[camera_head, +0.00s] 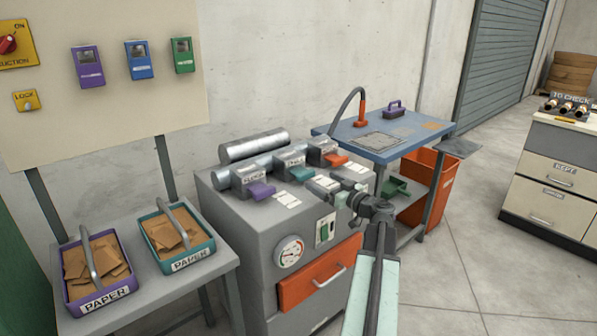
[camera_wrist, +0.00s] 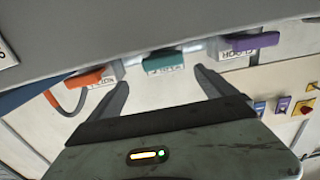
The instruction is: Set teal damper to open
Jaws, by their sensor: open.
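The teal damper (camera_head: 301,173) is the middle one of three coloured handles on the grey machine (camera_head: 235,220). In the wrist view the teal damper (camera_wrist: 164,63) lies ahead of my fingertips, between their lines and apart from them. Its small label is too blurred to read surely. My gripper (camera_head: 336,189) is over the machine's front edge, to the right of and nearer than the teal damper. In the wrist view my gripper (camera_wrist: 161,77) has its two fingers spread with nothing between them.
The purple damper (camera_wrist: 252,41) and orange damper (camera_wrist: 88,77) flank the teal one closely. White labels (camera_head: 287,201) lie in front of the handles. A gauge (camera_head: 290,251) and orange drawer (camera_head: 320,275) are on the machine's front. A blue table (camera_head: 345,128) stands behind right.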

